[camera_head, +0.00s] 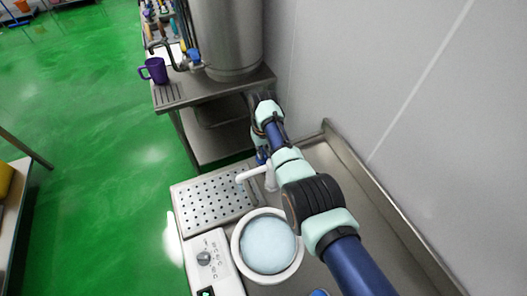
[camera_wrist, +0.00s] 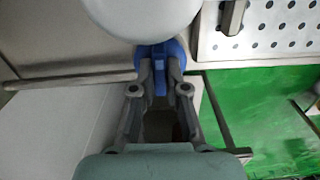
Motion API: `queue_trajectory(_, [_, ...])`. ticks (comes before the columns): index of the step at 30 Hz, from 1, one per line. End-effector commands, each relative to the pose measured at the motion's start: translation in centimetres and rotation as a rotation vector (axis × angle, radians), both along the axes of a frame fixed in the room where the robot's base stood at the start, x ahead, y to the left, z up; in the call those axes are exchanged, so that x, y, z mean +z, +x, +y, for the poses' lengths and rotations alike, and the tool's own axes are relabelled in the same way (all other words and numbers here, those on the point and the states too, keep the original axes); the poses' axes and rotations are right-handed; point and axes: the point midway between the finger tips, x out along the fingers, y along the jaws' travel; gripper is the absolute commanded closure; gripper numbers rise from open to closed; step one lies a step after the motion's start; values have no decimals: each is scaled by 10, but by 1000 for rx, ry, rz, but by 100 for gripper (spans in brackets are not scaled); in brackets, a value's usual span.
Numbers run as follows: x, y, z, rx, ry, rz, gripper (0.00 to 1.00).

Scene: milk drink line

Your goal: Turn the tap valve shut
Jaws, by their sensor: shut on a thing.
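The white tap (camera_head: 270,178) stands at the far end of the steel sink counter, its spout reaching left over the perforated drain plate. A blue part (camera_head: 262,156) shows just behind it, partly hidden by my arm. In the wrist view, my gripper (camera_wrist: 160,72) is shut on the blue tap valve handle (camera_wrist: 160,50), its two fingers on either side of the handle. A large white rounded shape (camera_wrist: 145,12) sits just past the handle; I cannot tell for certain whether it is the tap body. In the head view my gripper is largely hidden.
The perforated drain plate (camera_head: 205,210) lies left of the tap, and a round white-rimmed basin (camera_head: 238,255) is in front. A white control box (camera_head: 222,275) stands beside it. A grey wall (camera_head: 390,90) bounds the right. Beyond stand a steel tank (camera_head: 228,35) and purple mug (camera_head: 157,70).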

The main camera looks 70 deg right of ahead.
Motion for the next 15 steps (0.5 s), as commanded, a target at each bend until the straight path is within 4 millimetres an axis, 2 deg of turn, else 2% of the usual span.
queue_trajectory(8, [0, 0, 0, -171, 1, 1, 100])
queue_trajectory(15, [0, 0, 0, -394, 1, 1, 100])
